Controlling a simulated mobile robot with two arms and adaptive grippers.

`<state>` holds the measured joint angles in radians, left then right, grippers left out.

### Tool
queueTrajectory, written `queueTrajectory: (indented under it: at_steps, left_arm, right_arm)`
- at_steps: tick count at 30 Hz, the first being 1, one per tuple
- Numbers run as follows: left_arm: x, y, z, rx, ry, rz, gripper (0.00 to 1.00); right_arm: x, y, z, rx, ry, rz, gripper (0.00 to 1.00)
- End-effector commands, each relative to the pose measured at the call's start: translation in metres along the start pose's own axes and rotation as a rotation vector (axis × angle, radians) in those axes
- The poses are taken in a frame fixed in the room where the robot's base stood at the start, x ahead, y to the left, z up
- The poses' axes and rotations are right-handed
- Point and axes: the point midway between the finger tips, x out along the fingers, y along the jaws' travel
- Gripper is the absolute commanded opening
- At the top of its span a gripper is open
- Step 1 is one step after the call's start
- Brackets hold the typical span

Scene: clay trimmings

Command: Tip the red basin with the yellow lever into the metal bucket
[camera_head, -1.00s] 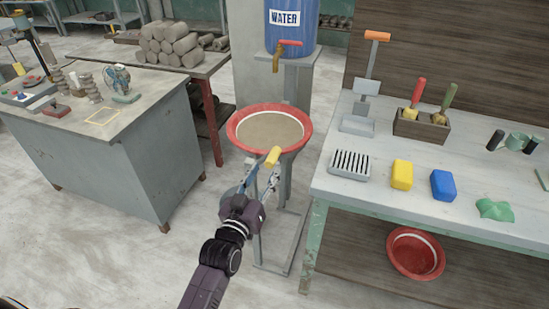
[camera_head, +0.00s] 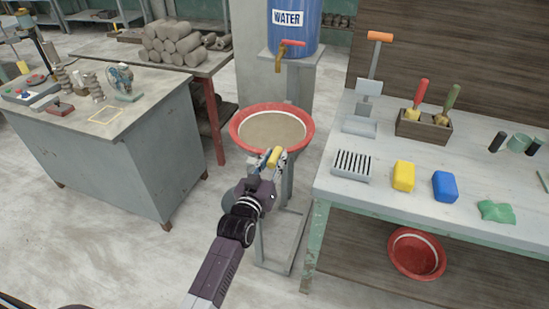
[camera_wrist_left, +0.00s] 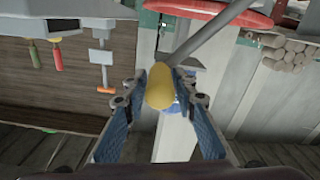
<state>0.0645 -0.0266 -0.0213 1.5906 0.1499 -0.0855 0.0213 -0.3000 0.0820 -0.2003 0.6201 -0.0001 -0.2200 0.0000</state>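The red basin (camera_head: 236,128) sits level on a grey stand below the water tap, holding brownish-grey contents. Its yellow lever grip (camera_head: 274,157) sticks out at the near side. My left gripper (camera_head: 272,160) is at the lever, its fingers on either side of the grip. In the left wrist view the yellow grip (camera_wrist_left: 160,88) lies between the two blue-padded fingers of my left gripper (camera_wrist_left: 160,76), which stand apart; contact is not clear. The basin's red rim (camera_wrist_left: 225,14) shows at the top there. My right gripper is not in view.
A workbench (camera_head: 345,205) at right carries a yellow block, a blue block and tools; another red basin (camera_head: 416,252) is on its lower shelf. A blue water tank (camera_head: 293,30) stands behind. A grey cabinet (camera_head: 120,160) is at left, with open floor between.

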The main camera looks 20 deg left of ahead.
Motion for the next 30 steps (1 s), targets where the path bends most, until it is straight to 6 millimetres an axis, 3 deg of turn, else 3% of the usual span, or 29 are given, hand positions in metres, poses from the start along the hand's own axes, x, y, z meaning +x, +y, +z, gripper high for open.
queueTrajectory:
  at_steps: [6, 20, 30]
  left_arm:
    - [0.000, 0.000, 0.000, 0.000, 0.000, 0.000, 0.00]
    - [0.000, -0.004, -0.006, -0.035, 0.000, -0.001, 0.00]
    - [0.001, -0.031, -0.033, -0.234, 0.004, -0.003, 0.00]
  right_arm:
    - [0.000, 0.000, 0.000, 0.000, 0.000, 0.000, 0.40]
    - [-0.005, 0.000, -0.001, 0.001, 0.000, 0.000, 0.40]
    - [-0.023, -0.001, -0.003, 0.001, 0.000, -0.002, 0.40]
